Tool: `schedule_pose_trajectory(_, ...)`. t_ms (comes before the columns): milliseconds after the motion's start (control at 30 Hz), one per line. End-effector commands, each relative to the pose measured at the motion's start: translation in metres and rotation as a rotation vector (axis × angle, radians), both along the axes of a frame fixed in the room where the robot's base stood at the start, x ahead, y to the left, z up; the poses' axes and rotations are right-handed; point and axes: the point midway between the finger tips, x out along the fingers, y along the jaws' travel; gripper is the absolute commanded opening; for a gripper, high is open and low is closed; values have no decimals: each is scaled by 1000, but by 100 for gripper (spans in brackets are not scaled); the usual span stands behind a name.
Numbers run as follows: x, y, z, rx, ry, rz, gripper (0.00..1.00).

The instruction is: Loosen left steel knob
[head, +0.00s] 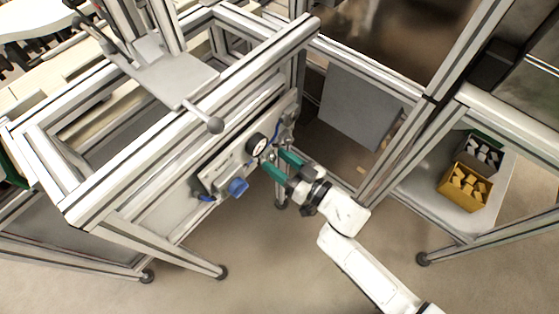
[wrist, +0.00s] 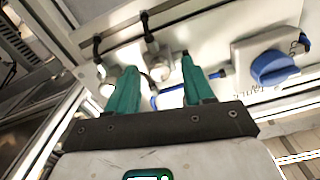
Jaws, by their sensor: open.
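Two steel knobs show on the panel in the wrist view. One knob (wrist: 160,71) appears between my green fingertips, behind them. The other knob (wrist: 107,88) is just outside the left finger and partly hidden by it. In the head view, my gripper (head: 273,158) reaches the panel front below the gauge, with its two green fingers apart. My gripper (wrist: 158,65) is open in the wrist view too. I cannot tell whether a finger touches a knob.
A blue knob (head: 238,187) and a round gauge (head: 256,144) are on the panel; the blue knob also shows in the wrist view (wrist: 273,67). A ball-ended lever (head: 213,124) sticks out above. A yellow bin (head: 464,188) stands on the right shelf. The floor in front is clear.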

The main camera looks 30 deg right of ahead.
Motion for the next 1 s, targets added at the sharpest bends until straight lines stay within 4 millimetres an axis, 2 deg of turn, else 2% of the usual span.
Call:
schedule_pose_trajectory(267, 1, 0, 0, 0, 1, 0, 52)
schedule_pose_trajectory(800, 1, 0, 0, 0, 0, 0, 1)
schedule_pose_trajectory(1000, 1, 0, 0, -5, -2, 0, 0)
